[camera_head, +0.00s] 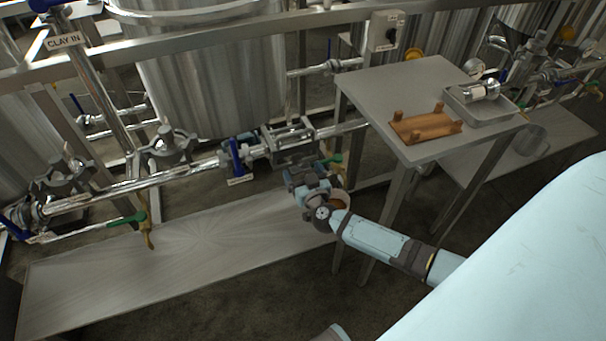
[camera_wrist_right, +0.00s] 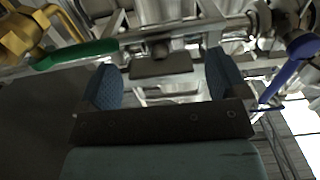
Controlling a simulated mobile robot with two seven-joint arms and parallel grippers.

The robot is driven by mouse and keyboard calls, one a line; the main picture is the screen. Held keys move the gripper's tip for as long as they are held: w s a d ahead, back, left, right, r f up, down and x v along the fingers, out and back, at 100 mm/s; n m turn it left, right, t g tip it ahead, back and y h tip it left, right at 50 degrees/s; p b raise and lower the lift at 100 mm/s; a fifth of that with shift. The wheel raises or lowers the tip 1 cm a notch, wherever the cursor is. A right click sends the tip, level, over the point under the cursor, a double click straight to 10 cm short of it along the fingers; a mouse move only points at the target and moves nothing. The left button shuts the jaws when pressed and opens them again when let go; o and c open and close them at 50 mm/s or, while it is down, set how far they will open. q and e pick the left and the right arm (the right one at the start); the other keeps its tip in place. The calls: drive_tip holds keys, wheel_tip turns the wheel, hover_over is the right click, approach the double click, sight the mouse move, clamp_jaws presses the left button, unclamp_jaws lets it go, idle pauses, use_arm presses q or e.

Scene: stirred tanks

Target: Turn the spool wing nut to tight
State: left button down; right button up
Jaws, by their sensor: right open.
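A steel pipe runs across the head view, with a framed spool fitting (camera_head: 288,140) on it behind my right gripper. My right gripper (camera_head: 304,174) is just below and in front of this fitting. In the right wrist view the two blue finger pads (camera_wrist_right: 163,82) stand wide apart, with nothing gripped. A flat grey-brown block (camera_wrist_right: 161,66) shows beyond and between the fingers; I cannot tell whether it belongs to the wing nut or whether it touches them. The wing nut's wings and its angle cannot be made out. My left gripper is not in view.
A green valve handle (camera_wrist_right: 76,54) on a brass valve (camera_wrist_right: 24,38) lies close on one side, a blue handle (camera_wrist_right: 289,74) on the other. A steel table (camera_head: 385,95) holds a wooden cradle (camera_head: 426,126) and a metal tray (camera_head: 497,110). A low bench (camera_head: 180,255) runs below the pipe.

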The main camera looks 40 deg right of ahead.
drive_tip(key=c, duration=0.9)
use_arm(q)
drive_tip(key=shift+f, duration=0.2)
use_arm(e)
drive_tip(key=shift+c, duration=0.2)
use_arm(q)
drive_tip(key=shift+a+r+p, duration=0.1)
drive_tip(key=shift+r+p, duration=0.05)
drive_tip(key=shift+p, duration=0.15)
use_arm(e)
drive_tip(key=shift+m, duration=0.4)
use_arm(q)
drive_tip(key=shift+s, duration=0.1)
use_arm(e)
drive_tip(key=m, duration=1.6)
drive_tip(key=shift+m, duration=0.3)
